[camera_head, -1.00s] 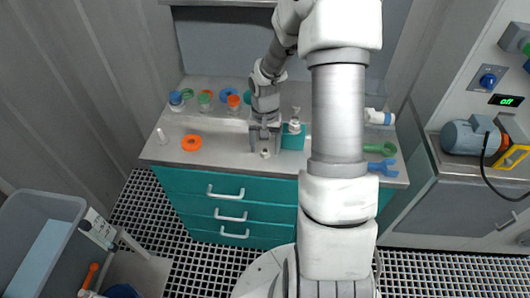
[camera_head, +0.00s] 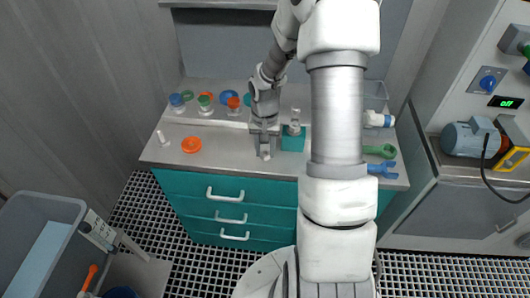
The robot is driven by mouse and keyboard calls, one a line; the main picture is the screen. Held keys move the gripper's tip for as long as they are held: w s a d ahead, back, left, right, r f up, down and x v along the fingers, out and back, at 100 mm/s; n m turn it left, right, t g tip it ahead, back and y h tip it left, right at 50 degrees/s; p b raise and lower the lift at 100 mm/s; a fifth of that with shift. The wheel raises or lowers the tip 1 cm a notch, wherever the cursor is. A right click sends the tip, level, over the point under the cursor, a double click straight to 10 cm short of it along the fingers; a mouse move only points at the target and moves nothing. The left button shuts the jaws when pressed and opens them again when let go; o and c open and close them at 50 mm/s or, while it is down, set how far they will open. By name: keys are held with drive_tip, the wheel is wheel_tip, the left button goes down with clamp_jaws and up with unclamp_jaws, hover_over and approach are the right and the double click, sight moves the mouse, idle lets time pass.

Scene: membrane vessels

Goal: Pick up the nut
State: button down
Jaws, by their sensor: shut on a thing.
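My gripper (camera_head: 265,152) points down over the front middle of the grey worktop, left of the teal block. Its fingers are close together, shut on the small grey nut (camera_head: 265,157) at their tips. The nut is mostly hidden by the fingers, and I cannot tell whether it still touches the worktop.
The teal block (camera_head: 292,143) with a clear vial stands just right of my gripper. An orange ring (camera_head: 191,144) lies to the left, near a white cone (camera_head: 161,137). Capped jars (camera_head: 205,103) stand behind. Green (camera_head: 380,151) and blue wrenches (camera_head: 382,169) lie at right.

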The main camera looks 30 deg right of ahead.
drive_tip(key=shift+r, duration=0.65)
wheel_tip(320, 180, up, 3)
drive_tip(key=shift+f, duration=0.15)
drive_tip(key=s+d+r, duration=0.6)
drive_tip(key=d+r, duration=0.1)
drive_tip(key=d, duration=0.2)
drive_tip(key=shift+s+d+p, duration=0.3)
drive_tip(key=shift+s+p, duration=0.05)
